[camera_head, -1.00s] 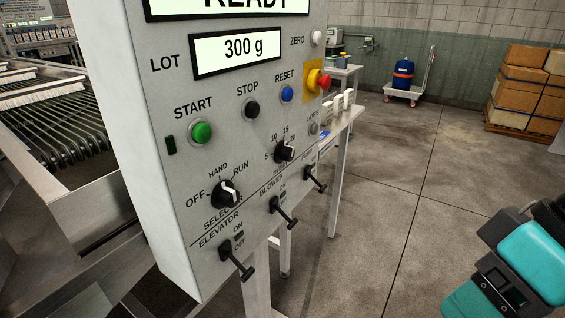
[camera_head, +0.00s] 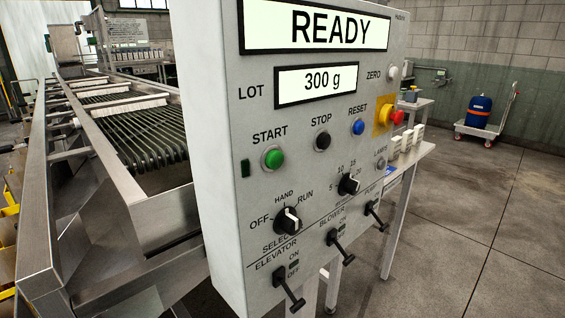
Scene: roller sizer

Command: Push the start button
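The green START button (camera_head: 273,158) sits on the front face of a grey control panel (camera_head: 228,190), below its START label. The panel's upper display (camera_head: 325,28) reads READY and the lower display (camera_head: 316,86) reads 300 g. To the right of the green button are a black STOP button (camera_head: 322,141) and a blue RESET button (camera_head: 358,127). My gripper is out of the picture, and nothing covers the green button.
A red emergency stop (camera_head: 396,117) on a yellow plate sticks out at the panel's right. A selector knob (camera_head: 288,220) and several black levers jut out lower down. The roller machine (camera_head: 115,190) stands at left. Open concrete floor (camera_head: 480,220) lies at right.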

